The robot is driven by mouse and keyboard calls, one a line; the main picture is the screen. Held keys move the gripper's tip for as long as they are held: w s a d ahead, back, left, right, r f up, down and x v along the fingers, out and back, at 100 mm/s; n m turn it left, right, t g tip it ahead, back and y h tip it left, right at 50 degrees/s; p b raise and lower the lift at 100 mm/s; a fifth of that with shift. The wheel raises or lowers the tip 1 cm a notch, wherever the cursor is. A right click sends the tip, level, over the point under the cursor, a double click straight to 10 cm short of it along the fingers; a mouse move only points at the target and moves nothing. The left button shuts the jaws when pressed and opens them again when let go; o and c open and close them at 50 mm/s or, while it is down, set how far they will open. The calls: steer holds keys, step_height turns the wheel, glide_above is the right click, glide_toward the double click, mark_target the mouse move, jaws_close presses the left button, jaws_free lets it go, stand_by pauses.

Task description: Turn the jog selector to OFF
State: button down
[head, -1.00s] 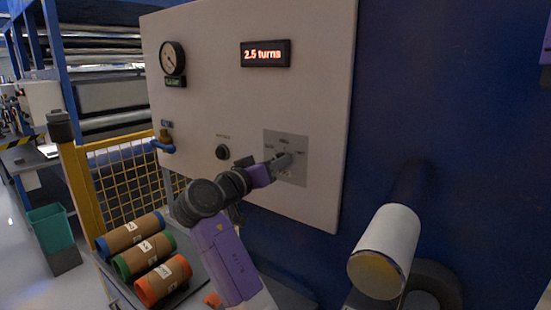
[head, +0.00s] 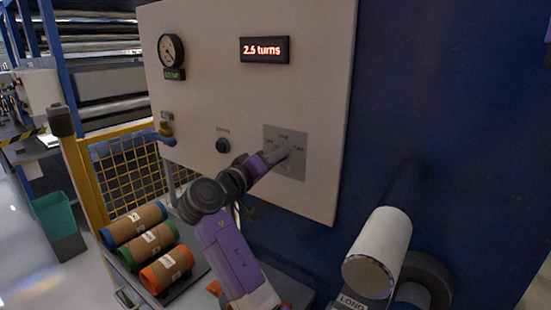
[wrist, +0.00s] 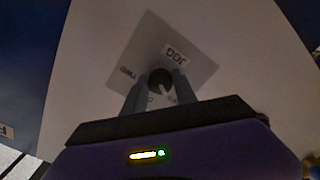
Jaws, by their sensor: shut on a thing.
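The jog selector is a dark round knob (wrist: 160,78) on a square grey plate (head: 299,167) on the white panel. Its labels show in the wrist view: JOG above right, another word at the left, and more below, partly hidden. My gripper (head: 284,153) reaches the plate from the lower left in the head view and hides the knob there. In the wrist view my gripper (wrist: 160,86) has one finger on each side of the knob, shut on it. I cannot clearly tell which label the knob points to.
The white panel (head: 200,100) also carries a gauge (head: 171,50), a red display (head: 264,50) reading 2.5 turns, a black button (head: 223,146) and a brass-and-blue valve (head: 165,133). A white roller (head: 378,248) juts out at lower right. Several brown rolls (head: 150,243) lie at lower left.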

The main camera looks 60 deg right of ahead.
steer(key=c, duration=1)
jaws_free()
steer(key=shift+a, duration=0.1)
steer(key=a+b, duration=0.2)
steer(key=a, duration=0.5)
steer(key=shift+w+a, duration=0.25)
steer(key=shift+a, duration=0.05)
